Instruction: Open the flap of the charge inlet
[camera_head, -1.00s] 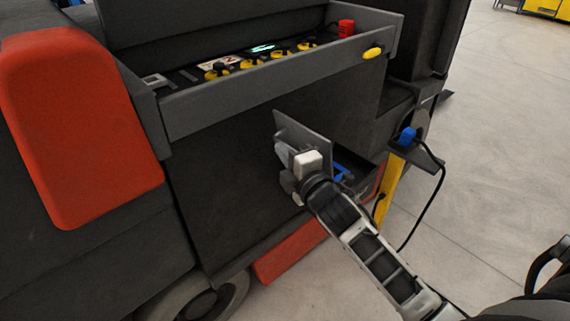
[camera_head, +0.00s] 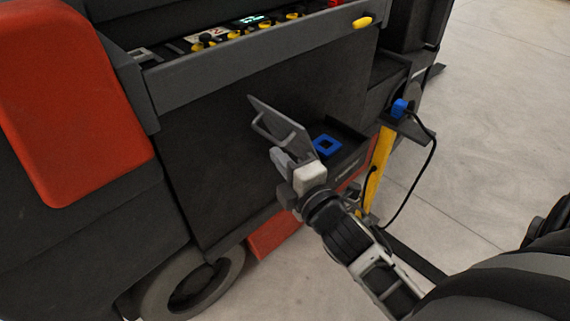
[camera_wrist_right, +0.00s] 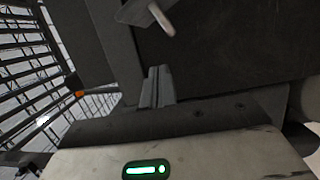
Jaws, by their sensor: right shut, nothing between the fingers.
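The flap (camera_head: 282,128), a grey plate with a bar handle on its face, stands raised and tilted in the head view. The blue charge inlet (camera_head: 326,146) lies uncovered on the dark ledge to its right. My right gripper (camera_head: 281,160) is just below the flap's handle, shut with nothing in it; I cannot tell whether it touches the flap. In the right wrist view the shut fingers (camera_wrist_right: 157,87) point at the dark machine side, with the flap's edge and pale handle (camera_wrist_right: 160,18) above them. My left gripper is not in view.
A blue charging plug (camera_head: 399,107) with a black cable sits on a yellow post (camera_head: 376,170) to the right. A control panel (camera_head: 250,55) overhangs above. A wheel (camera_head: 195,285) and an orange-red cover (camera_head: 70,110) are at left.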

